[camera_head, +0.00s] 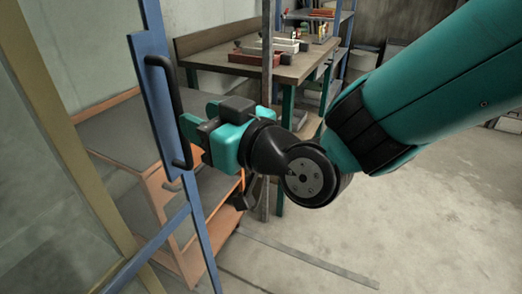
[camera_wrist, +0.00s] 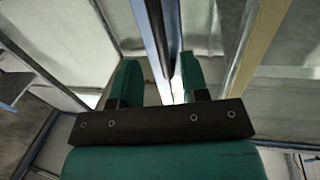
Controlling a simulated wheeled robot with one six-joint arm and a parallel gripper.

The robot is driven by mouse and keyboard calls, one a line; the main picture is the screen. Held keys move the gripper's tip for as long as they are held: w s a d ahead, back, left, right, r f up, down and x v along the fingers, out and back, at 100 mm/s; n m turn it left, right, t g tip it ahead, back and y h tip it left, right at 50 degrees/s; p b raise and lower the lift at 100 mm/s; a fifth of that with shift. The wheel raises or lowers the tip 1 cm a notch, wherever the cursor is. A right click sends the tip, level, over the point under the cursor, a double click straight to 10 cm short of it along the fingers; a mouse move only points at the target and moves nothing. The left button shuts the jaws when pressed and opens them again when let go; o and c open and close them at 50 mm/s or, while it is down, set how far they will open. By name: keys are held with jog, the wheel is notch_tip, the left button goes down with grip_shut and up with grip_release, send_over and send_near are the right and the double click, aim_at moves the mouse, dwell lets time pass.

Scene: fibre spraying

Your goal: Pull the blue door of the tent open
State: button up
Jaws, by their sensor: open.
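The blue door (camera_head: 160,90) of the tent stands at the left in the head view, a narrow blue frame around a clear panel. A black upright bar handle (camera_head: 165,105) is fixed to its edge. My gripper (camera_head: 188,118) is close to the right of the handle, its teal fingers open and pointing at it. In the wrist view, my gripper (camera_wrist: 160,80) has a finger on each side of the blue door edge (camera_wrist: 152,35) and the dark handle (camera_wrist: 173,40), nearer the right finger. Contact cannot be told.
A beige tent post (camera_head: 60,130) stands left of the door. An orange-edged shelf unit (camera_head: 165,210) shows behind the door. A workbench (camera_head: 285,68) with red and white items stands at the back. The concrete floor (camera_head: 400,235) at the right is mostly clear.

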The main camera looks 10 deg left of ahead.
jog(key=b+v, duration=0.5)
jog(key=v, duration=0.5)
jog(key=shift+s+d, duration=0.2)
jog(key=shift+d, duration=0.15)
jog(key=s+d+f+m+g+h, duration=0.35)
jog(key=d+f+h, duration=0.2)
jog(key=d, duration=0.35)
jog(key=s+d+f+m+g+h, duration=0.2)
jog(key=s+d+f+g+h, duration=0.3)
jog(key=d, duration=0.4)
notch_tip(320, 180, up, 18)
jog(key=w+p, duration=0.1)
jog(key=p, duration=1.7)
jog(key=shift+d+h, duration=0.25)
jog(key=shift+h, duration=0.2)
